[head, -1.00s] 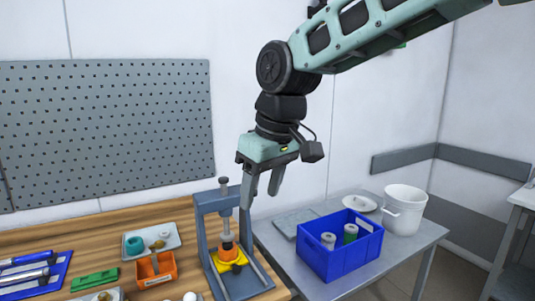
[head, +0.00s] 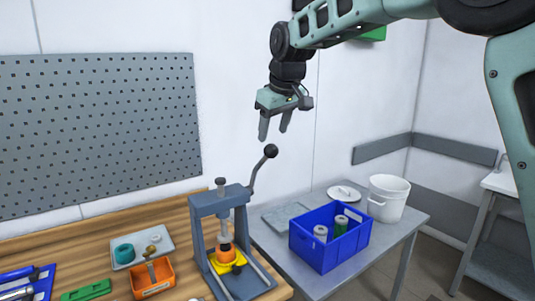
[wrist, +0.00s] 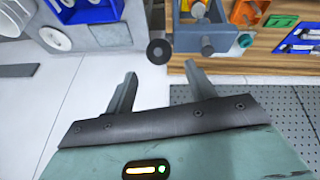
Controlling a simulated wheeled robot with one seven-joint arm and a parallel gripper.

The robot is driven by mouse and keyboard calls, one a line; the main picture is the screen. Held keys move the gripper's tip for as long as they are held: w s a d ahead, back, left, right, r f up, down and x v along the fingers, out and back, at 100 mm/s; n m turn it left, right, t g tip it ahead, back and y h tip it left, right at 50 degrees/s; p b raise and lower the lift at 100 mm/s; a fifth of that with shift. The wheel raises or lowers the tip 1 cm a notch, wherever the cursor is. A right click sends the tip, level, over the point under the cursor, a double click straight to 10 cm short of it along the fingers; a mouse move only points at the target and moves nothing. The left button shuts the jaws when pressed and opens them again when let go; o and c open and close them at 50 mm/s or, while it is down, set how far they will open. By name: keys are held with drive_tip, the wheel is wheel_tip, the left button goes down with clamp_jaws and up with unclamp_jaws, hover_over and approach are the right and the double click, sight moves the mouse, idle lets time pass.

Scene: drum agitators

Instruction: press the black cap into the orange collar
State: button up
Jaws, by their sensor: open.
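The orange collar (head: 225,249) sits on a yellow holder (head: 234,264) in the grey-blue bench press (head: 196,236). The press ram (head: 225,229) is just above it. I cannot clearly make out the black cap at this size. The press lever (head: 252,179) points up and ends in a black ball knob (head: 271,151). My gripper (head: 274,133) is open and empty, fingers down, a little above the knob in the head view. In the wrist view the knob (wrist: 160,52) shows just beyond the gap between my fingertips (wrist: 160,74), apart from them.
An orange bin (head: 152,281), a tray (head: 133,254) and a green block (head: 86,291) lie left of the press. On the grey side table stand a blue crate (head: 322,259) with spools and a white bucket (head: 388,198). A pegboard (head: 100,130) hangs behind the bench.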

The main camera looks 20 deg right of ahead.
sight(268, 156)
drive_tip(key=p+x, duration=0.2)
drive_tip(key=x, duration=0.7)
drive_tip(key=shift+f, duration=0.3)
